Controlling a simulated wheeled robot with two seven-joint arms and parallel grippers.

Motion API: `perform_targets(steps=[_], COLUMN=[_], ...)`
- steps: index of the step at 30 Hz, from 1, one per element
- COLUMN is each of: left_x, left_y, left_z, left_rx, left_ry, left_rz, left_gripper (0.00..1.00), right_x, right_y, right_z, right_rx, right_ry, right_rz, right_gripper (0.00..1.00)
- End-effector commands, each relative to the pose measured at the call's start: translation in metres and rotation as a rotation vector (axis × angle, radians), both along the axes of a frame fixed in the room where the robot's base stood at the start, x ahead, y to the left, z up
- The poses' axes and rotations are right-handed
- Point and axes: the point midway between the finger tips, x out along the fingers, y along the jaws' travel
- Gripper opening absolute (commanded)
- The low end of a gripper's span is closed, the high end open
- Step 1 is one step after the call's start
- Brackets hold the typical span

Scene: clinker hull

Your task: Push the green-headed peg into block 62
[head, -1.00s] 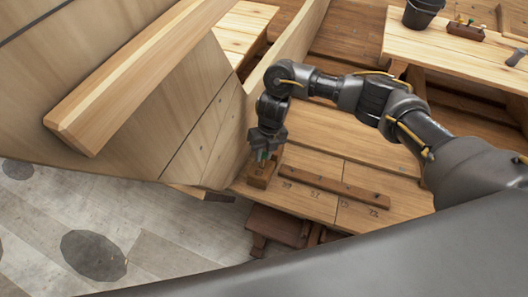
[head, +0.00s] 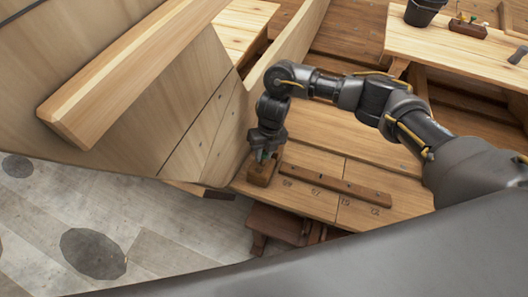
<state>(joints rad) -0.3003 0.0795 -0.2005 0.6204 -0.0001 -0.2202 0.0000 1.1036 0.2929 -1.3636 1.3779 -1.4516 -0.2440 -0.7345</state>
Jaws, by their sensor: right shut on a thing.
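My right gripper (head: 264,157) points down at the left end of the wooden bench, close to the hull planking. It is shut on the green-headed peg (head: 264,156), of which only a little green shows between the fingers. A small brown wooden block (head: 262,175) sits on the bench directly under the fingertips. No number can be read on this block, so I cannot tell whether it is block 62. How deep the peg stands in the block is hidden by the fingers. My left gripper is out of view.
A dark wooden strip (head: 336,184) lies on the bench right of the block, with small numbers marked beside it. A brown stool (head: 275,223) stands below the bench edge. A black bucket (head: 421,12) and a small box (head: 467,28) of coloured pegs stand on the far bench.

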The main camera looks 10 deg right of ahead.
Motion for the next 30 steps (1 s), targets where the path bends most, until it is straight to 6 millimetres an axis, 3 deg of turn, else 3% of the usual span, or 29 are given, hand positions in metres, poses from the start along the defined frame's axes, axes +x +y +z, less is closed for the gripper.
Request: perform_targets(steps=[9,10,16,25,30], left_x=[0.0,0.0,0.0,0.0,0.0], left_y=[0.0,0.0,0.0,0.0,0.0], left_z=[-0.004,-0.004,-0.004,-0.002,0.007], left_rx=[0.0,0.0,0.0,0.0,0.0], left_ry=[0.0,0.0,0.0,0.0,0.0], left_rz=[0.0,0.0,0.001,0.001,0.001], left_gripper=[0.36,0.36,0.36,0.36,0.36], right_x=[-0.002,-0.002,-0.002,-0.001,0.002], right_y=[0.001,0.001,0.001,0.001,-0.001], right_z=[-0.006,-0.006,-0.006,-0.003,0.01], right_rx=[0.0,0.0,0.0,0.0,0.0], right_ry=[0.0,0.001,0.001,0.0,-0.001], right_rz=[0.0,0.0,0.0,0.0,0.0], right_gripper=[0.01,0.23,0.47,0.47,0.47])
